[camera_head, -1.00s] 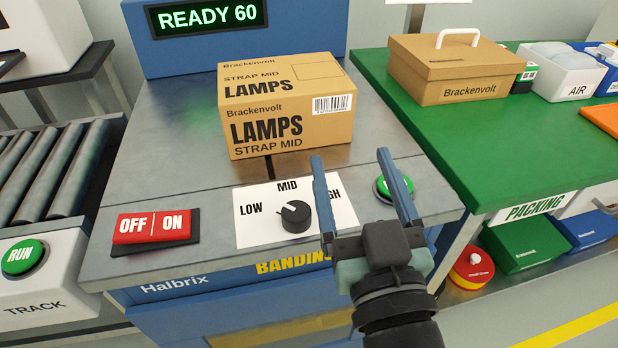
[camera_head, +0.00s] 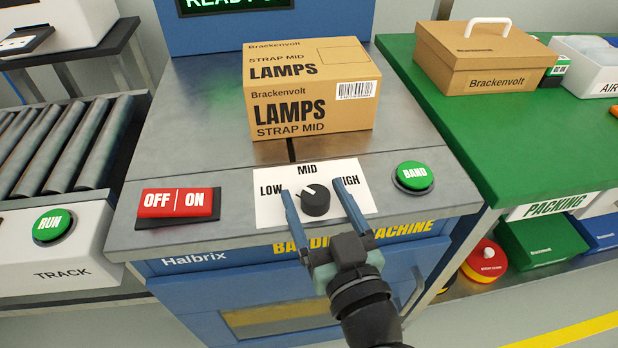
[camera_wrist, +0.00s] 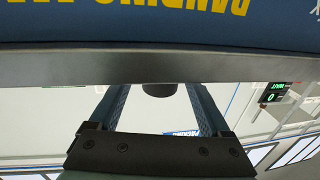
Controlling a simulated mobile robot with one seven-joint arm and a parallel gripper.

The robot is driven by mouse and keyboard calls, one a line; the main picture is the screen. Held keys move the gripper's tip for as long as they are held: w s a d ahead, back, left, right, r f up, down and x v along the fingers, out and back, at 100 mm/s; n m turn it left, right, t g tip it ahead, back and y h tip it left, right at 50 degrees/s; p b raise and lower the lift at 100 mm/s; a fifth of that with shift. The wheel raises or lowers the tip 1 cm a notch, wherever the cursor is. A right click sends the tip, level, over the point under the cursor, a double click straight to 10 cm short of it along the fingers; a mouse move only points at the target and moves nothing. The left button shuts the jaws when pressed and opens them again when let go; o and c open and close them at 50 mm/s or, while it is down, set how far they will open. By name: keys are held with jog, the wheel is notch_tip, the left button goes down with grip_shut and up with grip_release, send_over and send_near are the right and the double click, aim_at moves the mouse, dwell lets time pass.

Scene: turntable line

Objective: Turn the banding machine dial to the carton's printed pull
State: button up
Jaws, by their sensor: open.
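The banding machine dial (camera_head: 317,203) is a black knob on a white label plate (camera_head: 268,211) marked LOW, MID and HIGH. Its white mark points up and left, roughly between LOW and MID. The carton (camera_head: 310,90) stands on the machine top behind it and reads LAMPS, STRAP MID. My gripper (camera_head: 314,188) is open, its two blue fingers spread to the left and right of the dial in the head view. In the wrist view the dark knob (camera_wrist: 159,89) shows between the fingers, apart from both.
The red OFF/ON switch (camera_head: 178,203) is left of the plate and the green BAND button (camera_head: 413,176) is right. A READY display (camera_head: 235,5) is cut off at the top. A green packing table (camera_head: 470,125) stands right, a roller track (camera_head: 75,150) left.

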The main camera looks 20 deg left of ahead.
aim_at(311, 187)
jog(key=shift+x, duration=1.8)
grip_shut()
